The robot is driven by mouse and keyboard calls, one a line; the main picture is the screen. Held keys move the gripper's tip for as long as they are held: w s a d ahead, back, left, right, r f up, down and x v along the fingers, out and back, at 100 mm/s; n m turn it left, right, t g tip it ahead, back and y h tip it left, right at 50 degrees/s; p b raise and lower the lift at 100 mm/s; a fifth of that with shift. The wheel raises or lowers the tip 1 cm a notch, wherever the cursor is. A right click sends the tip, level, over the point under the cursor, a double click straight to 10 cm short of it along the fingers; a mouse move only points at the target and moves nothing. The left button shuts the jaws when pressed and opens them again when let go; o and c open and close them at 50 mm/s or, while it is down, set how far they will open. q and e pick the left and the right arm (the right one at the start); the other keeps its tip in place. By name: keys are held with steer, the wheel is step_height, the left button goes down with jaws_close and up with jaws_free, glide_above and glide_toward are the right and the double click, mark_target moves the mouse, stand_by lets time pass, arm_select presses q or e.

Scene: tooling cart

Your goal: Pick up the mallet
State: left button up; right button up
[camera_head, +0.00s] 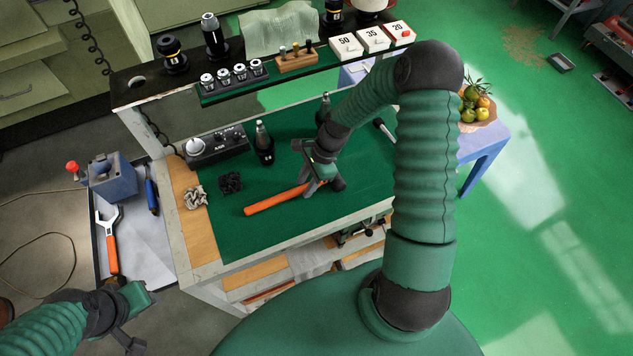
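The mallet lies on the green mat (230,235) of the cart, its orange handle (272,202) pointing to the left. A dark part at the handle's right end looks like its head and is partly hidden by my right gripper. My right gripper (312,188) is down at the handle near that end, with a finger across it. Whether the fingers are closed on the handle cannot be made out. My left gripper (133,332) is at the lower left, away from the cart top and apart from the mallet; its finger opening is unclear.
Behind the mallet stand a dark tool holder (263,145), a black control box (216,147) and a small black block (230,183). A raised shelf (130,92) carries tool holders and numbered boxes (373,39). A fruit basket (476,108) is at right. The mat's front left is clear.

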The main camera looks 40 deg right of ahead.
steer(key=shift+d+f, duration=0.1)
steer(key=shift+d, duration=0.25)
jaws_close()
stand_by(0.8)
